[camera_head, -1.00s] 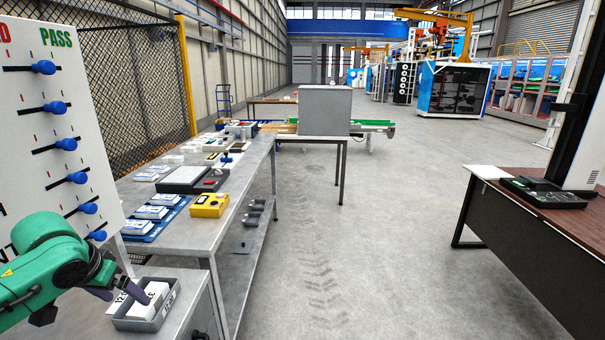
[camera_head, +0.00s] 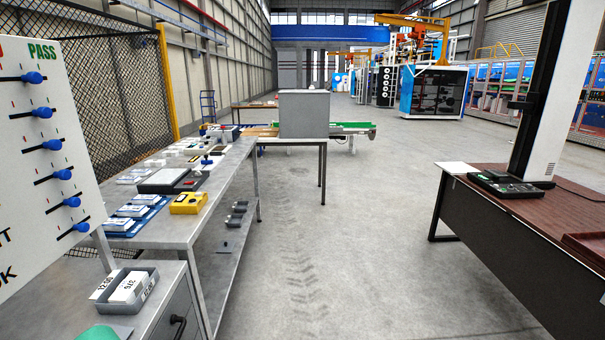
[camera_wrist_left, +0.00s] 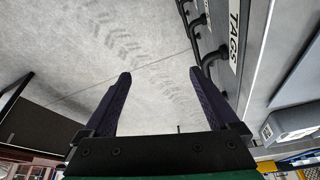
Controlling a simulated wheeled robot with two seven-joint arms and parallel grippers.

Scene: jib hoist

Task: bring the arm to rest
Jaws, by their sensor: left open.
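My left gripper (camera_wrist_left: 158,88) shows in the left wrist view with its two dark fingers wide apart and nothing between them. Behind the fingers is the grey concrete floor. In the head view only a small green piece of my left arm (camera_head: 98,333) shows at the bottom left edge, below the grey tag bin (camera_head: 143,297); the gripper itself is out of that view. My right gripper is in neither view.
A grey workbench (camera_head: 172,230) with a yellow box (camera_head: 188,203) and trays runs along the left. The slider board (camera_head: 45,150) stands at the far left. A brown desk (camera_head: 500,225) stands on the right. The floor (camera_head: 330,250) between them is clear.

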